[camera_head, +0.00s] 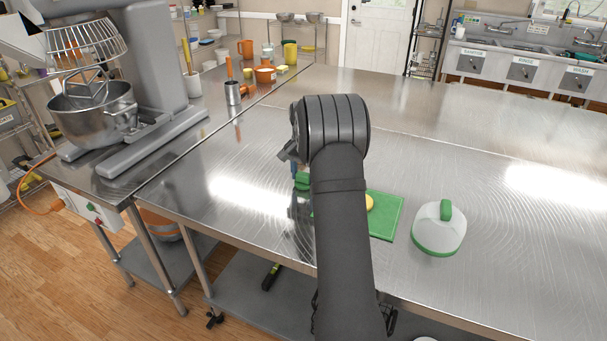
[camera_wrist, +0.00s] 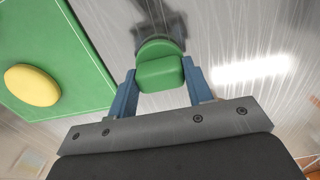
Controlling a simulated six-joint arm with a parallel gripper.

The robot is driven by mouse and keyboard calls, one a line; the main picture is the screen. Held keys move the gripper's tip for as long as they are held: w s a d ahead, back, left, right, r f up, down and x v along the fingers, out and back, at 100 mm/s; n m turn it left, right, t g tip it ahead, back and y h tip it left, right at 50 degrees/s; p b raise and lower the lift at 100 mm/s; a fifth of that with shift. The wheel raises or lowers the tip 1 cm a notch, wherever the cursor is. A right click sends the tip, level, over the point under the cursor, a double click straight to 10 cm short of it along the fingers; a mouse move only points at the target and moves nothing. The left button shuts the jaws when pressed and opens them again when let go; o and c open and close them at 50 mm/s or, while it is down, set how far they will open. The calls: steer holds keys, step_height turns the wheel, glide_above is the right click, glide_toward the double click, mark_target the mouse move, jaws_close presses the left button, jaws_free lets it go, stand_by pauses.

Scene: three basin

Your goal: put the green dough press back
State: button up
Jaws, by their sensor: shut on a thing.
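The green dough press (camera_wrist: 160,72) sits between the two blue fingers of my gripper (camera_wrist: 158,84), which is shut on it. Its block-like top and a rounded part behind show in the wrist view. In the head view, a bit of the press (camera_head: 302,181) shows left of my arm; the rest is hidden by the arm. I cannot tell whether it touches the table. A green board (camera_head: 386,215) with a round yellow dough piece (camera_head: 369,202) lies to the right of my gripper in the head view. The board (camera_wrist: 70,50) and dough (camera_wrist: 32,90) are at left in the wrist view.
A white dome with green rim and handle (camera_head: 438,230) stands right of the board. The steel table (camera_head: 480,165) is largely clear behind. A mixer (camera_head: 150,60) stands at left. A metal container (camera_head: 233,92) and orange cups (camera_head: 265,74) are at the back left.

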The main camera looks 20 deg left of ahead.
steer(key=o, duration=1)
steer(key=shift+f, duration=0.15)
steer(key=shift+o, duration=0.2)
step_height(320, 180, up, 12)
steer(key=shift+r, duration=0.2)
step_height(320, 180, down, 12)
steer(key=shift+f, duration=0.25)
step_height(320, 180, up, 3)
steer(key=shift+f, duration=0.2)
steer(key=shift+r, duration=0.7)
